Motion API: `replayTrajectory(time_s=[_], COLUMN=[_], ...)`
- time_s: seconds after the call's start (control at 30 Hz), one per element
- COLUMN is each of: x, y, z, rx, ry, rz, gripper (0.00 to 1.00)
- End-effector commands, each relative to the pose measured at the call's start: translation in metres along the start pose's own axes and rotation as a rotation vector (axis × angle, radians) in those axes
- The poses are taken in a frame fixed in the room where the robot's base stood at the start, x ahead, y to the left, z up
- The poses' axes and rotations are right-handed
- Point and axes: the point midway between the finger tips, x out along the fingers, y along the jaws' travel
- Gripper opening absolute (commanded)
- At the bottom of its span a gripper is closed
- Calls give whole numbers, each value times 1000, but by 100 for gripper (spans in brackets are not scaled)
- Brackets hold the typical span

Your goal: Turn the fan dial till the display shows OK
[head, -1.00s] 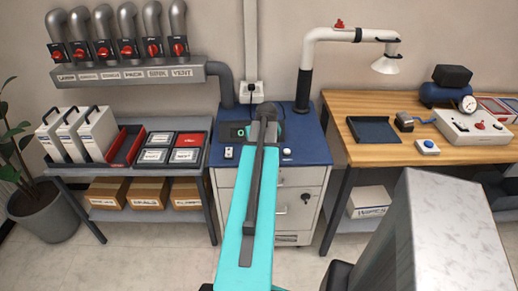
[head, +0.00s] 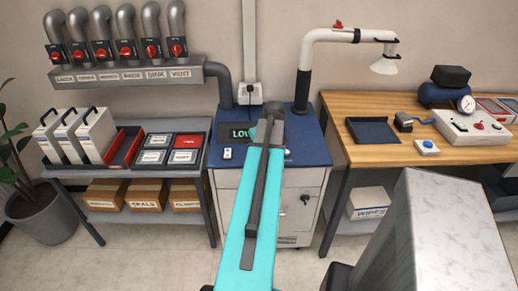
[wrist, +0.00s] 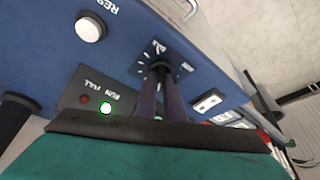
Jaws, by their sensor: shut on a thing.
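The fan dial (wrist: 159,64) shows in the wrist view as a small dark knob on a dark plate with white tick marks. The fingers of my gripper (wrist: 161,75) are shut on it and cover most of it, so its pointer cannot be read. In the head view my arm hides the dial and the fingertips. The display (head: 238,132) on the blue cabinet top (head: 307,146) reads LOW, with its right end cut off by my arm.
In the wrist view a white RESET button (wrist: 90,28), a lit green lamp (wrist: 106,108) beside RUN and FULL labels, and a white switch (wrist: 207,102) lie near the dial. A white fume arm (head: 307,62) rises at the cabinet's back right.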

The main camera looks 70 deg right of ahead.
Motion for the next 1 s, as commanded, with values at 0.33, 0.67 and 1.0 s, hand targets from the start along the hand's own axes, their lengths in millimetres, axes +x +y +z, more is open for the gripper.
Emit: replayTrajectory(time_s=[0.33,0.67,1.0], x=[0,-4,-33], y=[0,0,0], z=[2,1,1], rx=[1,1,1], ry=[-6,-3,-1], rz=[1,1,2], gripper=[27,27,27])
